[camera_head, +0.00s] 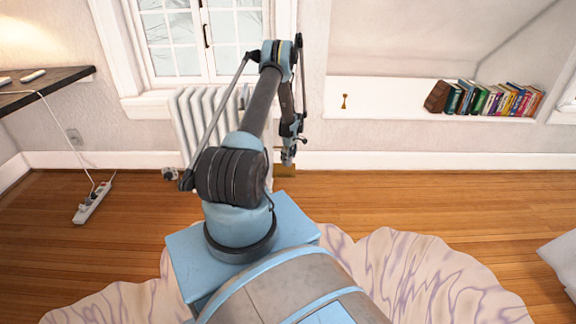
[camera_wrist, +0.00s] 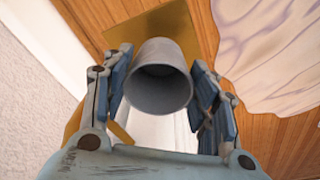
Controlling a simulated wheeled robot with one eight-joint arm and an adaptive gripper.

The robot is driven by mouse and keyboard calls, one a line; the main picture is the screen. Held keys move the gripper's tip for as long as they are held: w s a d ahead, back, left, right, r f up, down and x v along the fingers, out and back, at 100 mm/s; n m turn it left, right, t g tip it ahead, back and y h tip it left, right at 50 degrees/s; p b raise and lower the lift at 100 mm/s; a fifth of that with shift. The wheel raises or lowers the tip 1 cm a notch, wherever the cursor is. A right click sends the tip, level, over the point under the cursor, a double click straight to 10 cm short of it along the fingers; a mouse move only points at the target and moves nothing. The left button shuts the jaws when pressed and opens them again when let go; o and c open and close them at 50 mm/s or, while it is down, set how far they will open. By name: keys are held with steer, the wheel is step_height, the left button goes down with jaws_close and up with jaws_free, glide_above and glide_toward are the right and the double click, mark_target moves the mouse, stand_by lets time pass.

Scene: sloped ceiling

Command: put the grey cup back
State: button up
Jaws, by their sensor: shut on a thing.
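The grey cup (camera_wrist: 160,78) sits between the two fingers of my gripper (camera_wrist: 159,90) in the wrist view, its open mouth facing the camera. The fingers are shut on the cup's sides. In the head view my gripper (camera_head: 289,154) hangs low in front of the wall, right of the radiator, and the cup is too small there to make out clearly. A gold-coloured object (camera_head: 285,171) stands at the floor just below my gripper. Gold surfaces (camera_wrist: 122,42) also show behind the cup in the wrist view. The cup hides part of them.
A white radiator (camera_head: 190,125) stands under the window, partly behind my arm. A wall ledge (camera_head: 385,98) holds a small gold item (camera_head: 344,101) and a row of books (camera_head: 495,100). A power strip (camera_head: 92,203) lies on the left floor. Wooden floor (camera_head: 400,195) right of my gripper is clear.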

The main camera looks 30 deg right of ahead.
mark_target(290, 165)
steer(key=shift+f, duration=2.5)
steer(key=o, duration=1.1)
steer(key=shift+f, duration=0.1)
step_height(290, 165, up, 12)
steer(key=s, duration=0.1)
steer(key=shift+s+d, duration=0.2)
steer(key=shift+d, duration=0.1)
